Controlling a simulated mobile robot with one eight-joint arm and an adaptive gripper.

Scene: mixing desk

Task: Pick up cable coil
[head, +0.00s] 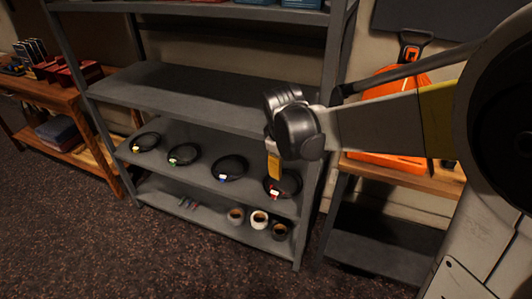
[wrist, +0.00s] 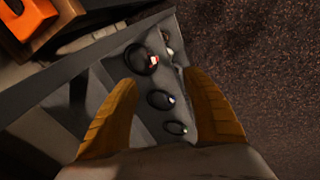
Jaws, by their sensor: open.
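Several black cable coils lie in a row on a grey shelf board (head: 205,191) in the head view. The rightmost is a red-tagged coil (head: 295,182), partly hidden behind my gripper (head: 274,176). To its left are a blue-tagged coil (head: 232,174), a green-tagged coil (head: 185,161) and a yellow-tagged coil (head: 148,149). In the wrist view, my gripper (wrist: 158,77) has its yellow fingers spread with nothing between them. The red-tagged coil (wrist: 131,62) shows beyond the fingertips, left of centre. The blue-tagged coil (wrist: 152,105) shows between the fingers.
A shelf board (head: 180,86) lies above the coils and grey posts (head: 318,185) flank them. An orange case (head: 380,165) sits on a wooden bench at right. A wooden table (head: 55,95) stands at left. The floor in front is clear.

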